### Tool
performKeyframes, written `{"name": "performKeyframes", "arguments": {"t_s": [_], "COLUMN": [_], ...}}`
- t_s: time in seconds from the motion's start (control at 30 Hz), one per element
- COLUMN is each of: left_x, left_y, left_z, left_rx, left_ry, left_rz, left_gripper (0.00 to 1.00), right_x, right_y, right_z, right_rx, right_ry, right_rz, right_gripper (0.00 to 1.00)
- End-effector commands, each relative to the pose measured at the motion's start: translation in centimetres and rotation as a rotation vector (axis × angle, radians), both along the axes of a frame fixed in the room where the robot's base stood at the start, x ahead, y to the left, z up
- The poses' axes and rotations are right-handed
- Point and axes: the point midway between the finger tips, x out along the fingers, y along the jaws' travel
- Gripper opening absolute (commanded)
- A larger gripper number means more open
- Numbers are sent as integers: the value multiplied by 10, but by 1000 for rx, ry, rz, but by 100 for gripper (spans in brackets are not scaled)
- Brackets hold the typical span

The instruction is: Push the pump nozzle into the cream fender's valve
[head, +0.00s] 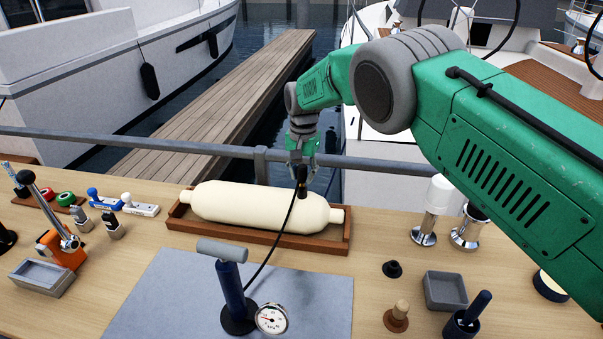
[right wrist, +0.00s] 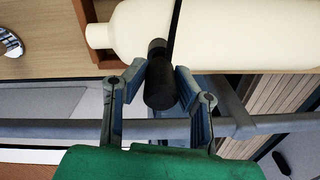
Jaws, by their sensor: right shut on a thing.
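The cream fender (head: 258,205) lies lengthwise in a brown wooden tray (head: 285,238). Its narrow right end (head: 337,215) points right, and this end also shows at the left of the right wrist view (right wrist: 100,36). I cannot make out a valve opening. My right gripper (head: 302,162) is shut on the black pump nozzle (head: 303,189), above and behind the fender's right part. In the right wrist view the nozzle (right wrist: 160,85) sits between the fingers, overlapping the fender's edge. I cannot tell whether they touch. The hose runs to the blue pump (head: 232,290). My left gripper is out of view.
A pressure gauge (head: 271,318) stands beside the pump on a grey mat (head: 180,290). A metal rail (head: 400,166) runs behind the table. Grey tray (head: 445,291), chrome stands and small parts lie right; tools and an orange lever device (head: 63,248) lie left.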

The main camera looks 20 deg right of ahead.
Motion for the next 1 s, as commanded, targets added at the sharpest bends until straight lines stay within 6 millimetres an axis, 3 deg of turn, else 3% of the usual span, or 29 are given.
{"name": "performKeyframes", "arguments": {"t_s": [0.63,0.67,0.7,1.0], "left_x": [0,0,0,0], "left_y": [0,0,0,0], "left_z": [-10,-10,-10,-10], "left_rx": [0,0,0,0], "left_ry": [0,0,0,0], "left_rz": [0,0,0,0], "left_gripper": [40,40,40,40], "right_x": [0,0,0,0], "right_y": [0,0,0,0], "right_z": [-17,-16,-16,-16], "right_rx": [1,0,0,0], "right_ry": [-1,-1,-1,0], "right_rz": [0,0,0,0], "right_gripper": [0,31,45,48]}}
